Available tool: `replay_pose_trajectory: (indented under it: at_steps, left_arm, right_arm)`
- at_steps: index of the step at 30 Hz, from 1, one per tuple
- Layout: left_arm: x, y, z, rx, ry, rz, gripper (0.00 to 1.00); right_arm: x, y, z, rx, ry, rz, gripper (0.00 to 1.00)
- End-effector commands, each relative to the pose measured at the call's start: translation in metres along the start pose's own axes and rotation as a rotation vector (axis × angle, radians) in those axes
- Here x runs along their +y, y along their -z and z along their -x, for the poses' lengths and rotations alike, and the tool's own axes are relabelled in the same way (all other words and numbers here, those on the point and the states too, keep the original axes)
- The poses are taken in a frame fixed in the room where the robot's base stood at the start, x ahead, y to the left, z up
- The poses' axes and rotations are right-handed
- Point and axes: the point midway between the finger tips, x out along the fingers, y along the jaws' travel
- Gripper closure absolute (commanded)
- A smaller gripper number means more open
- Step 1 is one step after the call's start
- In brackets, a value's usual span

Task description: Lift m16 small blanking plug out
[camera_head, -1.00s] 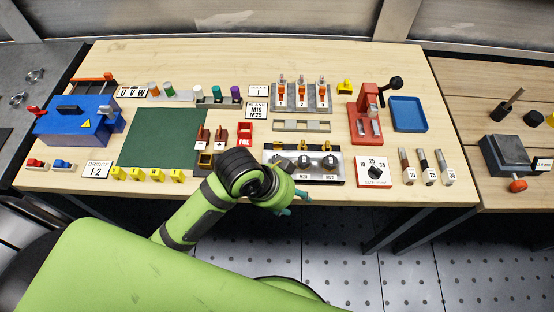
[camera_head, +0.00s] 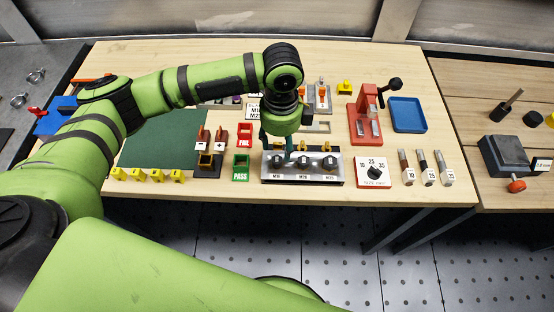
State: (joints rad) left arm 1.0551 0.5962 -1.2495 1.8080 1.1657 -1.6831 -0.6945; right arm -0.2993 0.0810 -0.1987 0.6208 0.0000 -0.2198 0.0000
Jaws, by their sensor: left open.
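The plug rack (camera_head: 318,179) is a silver and black block near the front edge of the table, marked M16, M20 and M25. A dark plug (camera_head: 277,163) sits at its M16 place on the left, with two similar dark plugs to its right. Small brass-coloured pieces stand behind them. The gripper hides what is behind the M16 plug. My right gripper is not in view.
A red FAIL bin (camera_head: 244,133) and green PASS bin (camera_head: 241,168) stand left of the rack. A dial box (camera_head: 373,171) is to its right, then a red press (camera_head: 367,122) and blue tray (camera_head: 409,114). My left arm covers the table's back left.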

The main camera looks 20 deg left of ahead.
Motion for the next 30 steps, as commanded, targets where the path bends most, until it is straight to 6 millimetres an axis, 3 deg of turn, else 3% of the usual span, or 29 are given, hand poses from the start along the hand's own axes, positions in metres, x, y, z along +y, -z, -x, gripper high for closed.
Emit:
replay_pose_trajectory:
  at_steps: [8, 12, 21, 25, 30]
  left_arm:
    - [0.009, 0.000, -0.033, 0.000, -0.004, 0.002, 0.48]
    - [0.008, 0.001, -0.052, 0.002, 0.000, 0.002, 0.48]
    - [0.007, 0.001, -0.059, 0.001, 0.004, 0.001, 0.48]
    - [0.007, 0.001, -0.059, 0.001, 0.004, 0.001, 0.90]
    - [0.008, 0.001, -0.059, 0.002, 0.004, 0.001, 0.93]
  right_arm:
    - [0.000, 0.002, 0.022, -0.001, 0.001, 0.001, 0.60]
    - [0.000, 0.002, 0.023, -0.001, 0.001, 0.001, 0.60]
    - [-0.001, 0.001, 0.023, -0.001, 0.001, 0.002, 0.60]
    - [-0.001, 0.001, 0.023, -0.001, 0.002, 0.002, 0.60]
    - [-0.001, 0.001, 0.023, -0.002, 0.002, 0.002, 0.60]
